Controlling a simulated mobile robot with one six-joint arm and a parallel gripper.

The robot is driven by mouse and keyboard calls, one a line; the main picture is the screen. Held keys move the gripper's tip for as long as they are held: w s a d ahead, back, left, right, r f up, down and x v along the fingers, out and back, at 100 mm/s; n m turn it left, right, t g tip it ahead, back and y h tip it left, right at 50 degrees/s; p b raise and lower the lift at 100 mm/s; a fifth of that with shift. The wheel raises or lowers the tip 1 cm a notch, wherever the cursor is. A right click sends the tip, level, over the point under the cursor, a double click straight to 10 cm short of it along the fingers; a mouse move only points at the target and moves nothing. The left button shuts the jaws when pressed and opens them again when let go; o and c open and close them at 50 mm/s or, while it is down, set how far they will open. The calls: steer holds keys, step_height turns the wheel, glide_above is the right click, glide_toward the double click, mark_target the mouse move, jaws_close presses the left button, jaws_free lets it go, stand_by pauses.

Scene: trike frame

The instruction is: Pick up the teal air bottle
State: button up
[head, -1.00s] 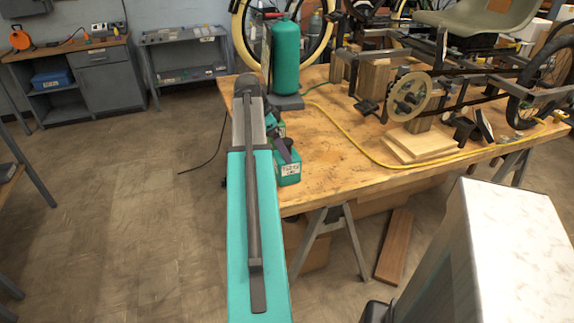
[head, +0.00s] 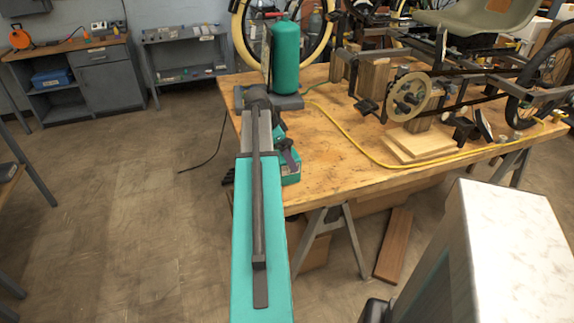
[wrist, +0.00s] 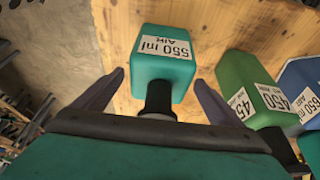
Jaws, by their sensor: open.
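The teal air bottle (wrist: 164,62) has a white "550 ml AIR" label and a black neck. In the wrist view it is on the wooden bench, its neck pointing towards my gripper. My gripper (wrist: 159,77) is open, with one dark finger on either side of the bottle's neck end; gaps show between fingers and bottle. I cannot tell how deep the fingers reach. In the head view the bottle (head: 291,179) is near the bench's left edge, partly hidden by my arm and gripper (head: 287,153).
A green bottle (wrist: 245,88) labelled 450 and a blue bottle (wrist: 302,80) stand close to the right of my gripper in the wrist view. A yellow cable (head: 345,142) crosses the bench (head: 325,170). The trike frame (head: 465,72) rests on wooden blocks further right.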

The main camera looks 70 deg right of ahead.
steer(key=c, duration=1.8)
steer(key=shift+r, duration=0.15)
steer(key=shift+c, duration=0.2)
steer(key=shift+r+b, duration=0.3)
steer(key=shift+r, duration=0.9)
steer(key=w+a+r+b, duration=0.2)
steer(key=w+a, duration=0.8)
steer(key=a, duration=0.2)
steer(key=shift+a+r, duration=0.2)
steer(key=shift+a, duration=0.1)
